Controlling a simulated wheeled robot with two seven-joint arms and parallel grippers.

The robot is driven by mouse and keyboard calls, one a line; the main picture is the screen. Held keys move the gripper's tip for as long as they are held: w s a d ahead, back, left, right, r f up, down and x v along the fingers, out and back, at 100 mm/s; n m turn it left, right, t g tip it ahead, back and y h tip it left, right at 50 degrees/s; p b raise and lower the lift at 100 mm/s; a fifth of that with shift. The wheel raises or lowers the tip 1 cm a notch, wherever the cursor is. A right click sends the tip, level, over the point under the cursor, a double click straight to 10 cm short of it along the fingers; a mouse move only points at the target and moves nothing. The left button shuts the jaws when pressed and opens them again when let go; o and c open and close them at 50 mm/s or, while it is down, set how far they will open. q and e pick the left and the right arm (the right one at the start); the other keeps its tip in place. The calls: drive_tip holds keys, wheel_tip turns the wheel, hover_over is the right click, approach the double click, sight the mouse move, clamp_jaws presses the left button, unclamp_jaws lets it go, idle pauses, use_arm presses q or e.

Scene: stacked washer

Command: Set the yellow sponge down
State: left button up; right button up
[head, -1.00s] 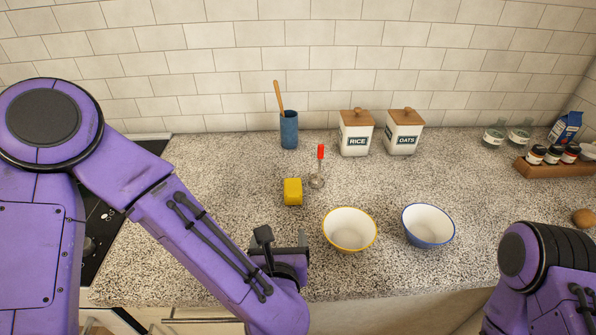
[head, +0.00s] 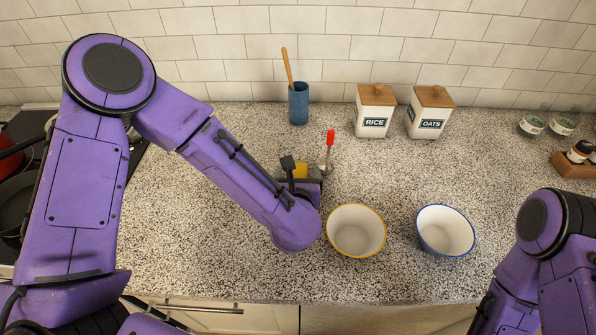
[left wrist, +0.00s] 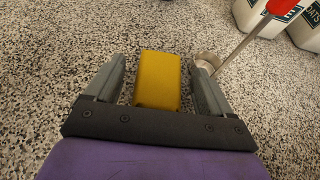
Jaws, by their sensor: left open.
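The yellow sponge (head: 300,170) rests on the speckled counter, partly hidden behind my left gripper in the head view. In the left wrist view the sponge (left wrist: 158,80) lies between the two fingers, with a gap on each side. My left gripper (head: 301,174) is open around it; its fingers (left wrist: 159,82) also show in the left wrist view. My right gripper is out of view; only my right arm shows at the lower right.
A yellow-rimmed bowl (head: 356,232) and a blue-rimmed bowl (head: 446,232) stand nearer the front. A blue cup (head: 298,104), rice canister (head: 375,112) and oats canister (head: 430,113) stand behind.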

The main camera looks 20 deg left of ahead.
use_arm(q)
drive_tip(key=shift+w+a+f, duration=0.15)
drive_tip(key=shift+w+f, duration=0.05)
drive_tip(key=shift+w, duration=0.25)
drive_tip(key=c, duration=1.1)
drive_tip(key=shift+r, duration=0.1)
